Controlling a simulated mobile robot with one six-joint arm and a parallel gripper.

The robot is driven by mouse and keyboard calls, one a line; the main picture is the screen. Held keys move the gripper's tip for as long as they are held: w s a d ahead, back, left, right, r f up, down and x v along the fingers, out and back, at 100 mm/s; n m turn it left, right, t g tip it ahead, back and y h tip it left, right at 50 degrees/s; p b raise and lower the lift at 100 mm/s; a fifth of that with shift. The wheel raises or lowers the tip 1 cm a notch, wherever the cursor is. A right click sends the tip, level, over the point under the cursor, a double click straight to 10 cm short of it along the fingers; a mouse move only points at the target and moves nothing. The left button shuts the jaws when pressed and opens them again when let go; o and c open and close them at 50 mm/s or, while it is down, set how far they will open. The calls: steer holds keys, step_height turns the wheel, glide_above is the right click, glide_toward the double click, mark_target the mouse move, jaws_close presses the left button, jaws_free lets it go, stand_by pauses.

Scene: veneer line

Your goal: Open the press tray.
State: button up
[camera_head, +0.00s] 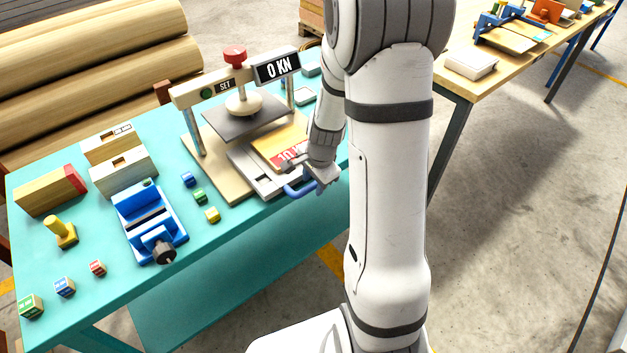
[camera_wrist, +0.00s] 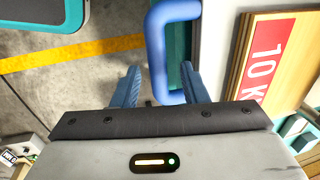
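The press tray (camera_head: 240,158) is a flat grey tray low at the front of the press (camera_head: 207,165). It carries a wooden board (camera_head: 268,146) with a red label reading "10 K", its end cut off; the board also shows at the right of the wrist view (camera_wrist: 290,60). The tray's blue loop handle (camera_head: 299,190) sticks out at the front edge. In the wrist view the handle bar (camera_wrist: 158,55) lies between the fingers of my gripper (camera_wrist: 160,88), with a visible gap on the left. The gripper is open around the handle. My arm hides part of the tray's right side.
The press has a red knob (camera_head: 235,54), a dark platen (camera_head: 243,119) and a "0 KN" display (camera_head: 277,68). A blue vise (camera_head: 148,215) and several small blocks stand left on the teal table (camera_head: 225,240). Open floor (camera_head: 500,220) lies right.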

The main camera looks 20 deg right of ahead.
step_height(320, 180, up, 8)
steer(key=s, duration=0.1)
steer(key=shift+s+d+f, duration=0.15)
steer(key=shift+s+d, duration=0.1)
stand_by(0.6)
steer(key=s+a+r+n, duration=0.3)
steer(key=s+r+n, duration=0.3)
steer(key=s+n, duration=0.1)
steer(key=s+a+r+n, duration=0.4)
steer(key=s+r+n, duration=0.2)
steer(key=s, duration=0.3)
steer(key=shift+s+n+t+h, duration=0.15)
steer(key=shift+n+t+h, duration=0.15)
steer(key=shift+n, duration=0.4)
stand_by(0.8)
